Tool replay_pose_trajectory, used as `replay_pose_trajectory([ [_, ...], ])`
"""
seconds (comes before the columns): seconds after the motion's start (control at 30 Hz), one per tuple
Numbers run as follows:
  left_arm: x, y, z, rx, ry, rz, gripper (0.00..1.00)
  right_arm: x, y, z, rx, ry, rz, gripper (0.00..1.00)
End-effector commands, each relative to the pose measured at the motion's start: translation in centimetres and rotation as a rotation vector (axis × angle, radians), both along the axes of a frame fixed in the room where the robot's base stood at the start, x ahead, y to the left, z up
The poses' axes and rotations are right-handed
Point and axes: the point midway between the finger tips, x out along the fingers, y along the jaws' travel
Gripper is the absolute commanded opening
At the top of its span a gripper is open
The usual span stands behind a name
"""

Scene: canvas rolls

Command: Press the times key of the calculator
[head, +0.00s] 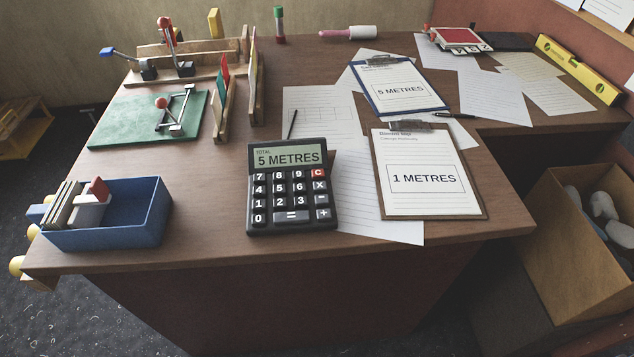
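The calculator (291,187) lies on the desk near its front edge, left of the two clipboards. Its display (288,157) reads "TOTAL 5 METRES". The times key (319,186), marked X, is in the right column, below the red C key (318,174) and above the plus key (322,214). The number keys and a wide equals key (291,217) fill the rest. Nothing covers the keys. Neither of my grippers is in the head view.
Clipboards reading "1 METRES" (428,195) and "5 METRES" (400,90) lie right of the calculator. A blue box (140,222) stands at the front left. The desk (215,195) is clear between box and calculator. A cardboard box (560,255) stands at the right.

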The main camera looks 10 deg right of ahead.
Motion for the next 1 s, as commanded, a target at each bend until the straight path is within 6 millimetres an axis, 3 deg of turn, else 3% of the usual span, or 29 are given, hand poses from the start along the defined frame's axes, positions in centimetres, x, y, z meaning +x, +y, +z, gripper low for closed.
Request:
replay_pose_trajectory([
  [0.37, -0.01, 0.0, 0.0, 0.0, 0.0, 0.0, 0.0, -0.01, -0.08, 0.0, -0.001, 0.0, 0.0, 0.35],
  [0.63, -0.03, 0.01, 0.0, 0.0, 0.0, 0.0, 0.0, -0.02, -0.23, 0.0, -0.003, 0.0, 0.0, 0.0],
  [1.0, -0.06, 0.02, -0.01, 0.0, 0.001, 0.0, 0.0, -0.03, -0.26, 0.0, -0.003, 0.0, 0.0, 0.0],
])
